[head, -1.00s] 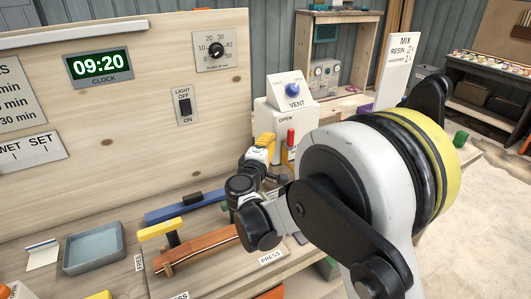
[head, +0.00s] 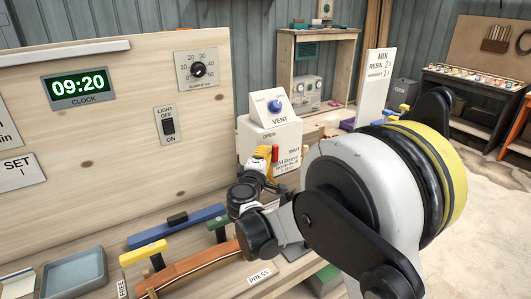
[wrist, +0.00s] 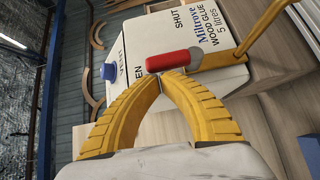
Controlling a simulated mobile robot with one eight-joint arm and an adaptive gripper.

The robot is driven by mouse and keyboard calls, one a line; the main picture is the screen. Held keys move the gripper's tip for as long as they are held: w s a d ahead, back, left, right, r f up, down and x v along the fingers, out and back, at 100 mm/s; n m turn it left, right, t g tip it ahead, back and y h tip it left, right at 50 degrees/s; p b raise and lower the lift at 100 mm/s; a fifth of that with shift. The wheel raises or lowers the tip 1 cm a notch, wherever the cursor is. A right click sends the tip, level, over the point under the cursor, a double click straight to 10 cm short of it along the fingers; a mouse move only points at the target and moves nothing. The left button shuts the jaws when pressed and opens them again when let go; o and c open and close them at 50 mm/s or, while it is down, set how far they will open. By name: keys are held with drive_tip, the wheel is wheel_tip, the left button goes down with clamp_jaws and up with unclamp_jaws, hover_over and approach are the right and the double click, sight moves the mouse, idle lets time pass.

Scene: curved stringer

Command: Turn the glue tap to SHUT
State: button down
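The glue tap's red lever (head: 275,154) stands upright on the front of the white glue box (head: 290,170). Its end points toward the OPEN label (head: 268,135); the SHUT label (head: 294,150) is to the right. In the wrist view the red lever (wrist: 172,60) lies across the picture, its left end by the partly hidden OPEN lettering. My gripper (wrist: 161,73) has its yellow fingertips together right at the lever, with nothing seen between them. I cannot tell if they touch it. In the head view my gripper (head: 263,170) is just left of the lever, partly hidden by my arm.
A vent box with a blue knob (head: 274,106) sits on the glue box. A blue bar (head: 177,226), a clamped wooden strip (head: 190,268) and a grey tray (head: 74,272) lie on the bench to the left. The panel with the clock (head: 78,86) stands behind.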

sight(274, 146)
drive_tip(key=shift+w+d+r+m+g+p, duration=0.25)
drive_tip(key=shift+m+g+p, duration=0.2)
drive_tip(key=shift+p, duration=0.2)
drive_tip(key=d+m+g+p, duration=0.1)
drive_tip(key=w+r+m+g+y+p, duration=0.1)
drive_tip(key=p, duration=0.1)
drive_tip(key=shift+d, duration=0.4)
drive_tip(key=w+d+m+g+y+p, duration=0.1)
drive_tip(key=g, duration=0.1)
drive_tip(key=w+d+m+g+y+p, duration=0.1)
drive_tip(key=d+m+y+p, duration=0.1)
drive_tip(key=shift+f+g+y+p, duration=0.3)
drive_tip(key=shift+f+g, duration=0.05)
drive_tip(key=shift+f, duration=0.05)
drive_tip(key=shift+w+d+f+m+g+y, duration=0.35)
drive_tip(key=shift+d+f+m+g+y, duration=0.15)
drive_tip(key=shift+g+y, duration=0.2)
drive_tip(key=shift+w+d+f+m+g+y, duration=0.3)
drive_tip(key=shift+d+f+m+g+y, duration=0.15)
drive_tip(key=shift+m+g+y, duration=0.3)
drive_tip(key=shift+f, duration=0.25)
drive_tip(key=shift+w+d+f, duration=0.1)
